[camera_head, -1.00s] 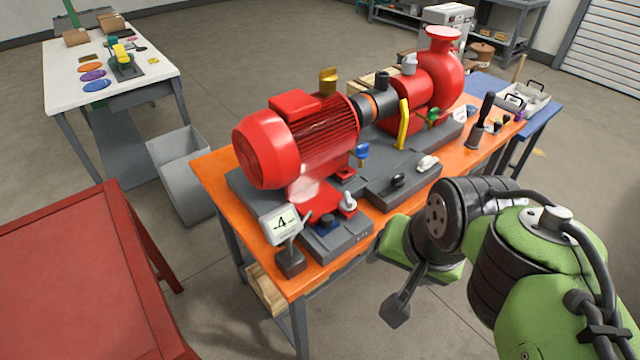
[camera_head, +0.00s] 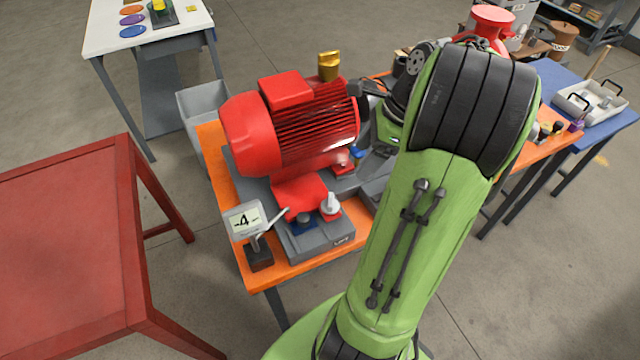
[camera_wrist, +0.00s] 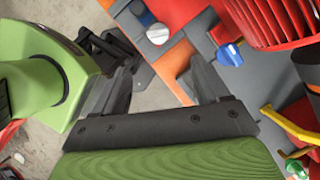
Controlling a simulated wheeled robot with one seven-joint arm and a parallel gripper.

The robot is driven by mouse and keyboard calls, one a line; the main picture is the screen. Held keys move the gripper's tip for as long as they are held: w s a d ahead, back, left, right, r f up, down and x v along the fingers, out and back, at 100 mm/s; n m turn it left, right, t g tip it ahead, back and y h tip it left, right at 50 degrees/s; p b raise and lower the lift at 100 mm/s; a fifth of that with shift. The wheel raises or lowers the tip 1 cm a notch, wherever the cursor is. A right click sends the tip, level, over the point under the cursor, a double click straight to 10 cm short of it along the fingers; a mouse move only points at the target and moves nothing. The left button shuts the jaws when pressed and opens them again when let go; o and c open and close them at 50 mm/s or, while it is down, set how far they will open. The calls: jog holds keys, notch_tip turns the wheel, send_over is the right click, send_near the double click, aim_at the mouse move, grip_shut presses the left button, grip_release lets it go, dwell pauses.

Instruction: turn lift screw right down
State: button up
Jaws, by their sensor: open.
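Several knobs show, and I cannot tell which is the lift screw right. A white-grey knob (camera_head: 330,204) stands on the grey block at the motor's near end; a like white knob (camera_wrist: 157,33) is at the top of the wrist view. A blue knob (camera_wrist: 230,55) sits to its right, beside the red motor (camera_wrist: 265,20); a blue knob (camera_head: 358,152) also shows by the motor in the head view. My gripper (camera_wrist: 160,66) is open and empty, its fingers pointing toward the white knob, apart from it. In the head view my arm hides most of the gripper.
The display (camera_head: 243,222) reads -4- on a stand at the orange bench's near corner. A yellow handle (camera_wrist: 293,127) and a green knob (camera_wrist: 294,168) lie right of the gripper. A red table (camera_head: 60,230) stands left, with open floor between.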

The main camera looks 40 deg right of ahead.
aim_at(331, 199)
jog(key=b+x, duration=0.4)
jog(key=x, duration=0.3)
jog(key=b+x, duration=0.3)
jog(key=x, duration=0.5)
jog(key=shift+s+a+f+b, duration=0.1)
jog(key=shift+a+f+b, duration=0.2)
jog(key=shift+b, duration=0.05)
jog(key=shift+c, duration=0.3)
jog(key=c, duration=1)
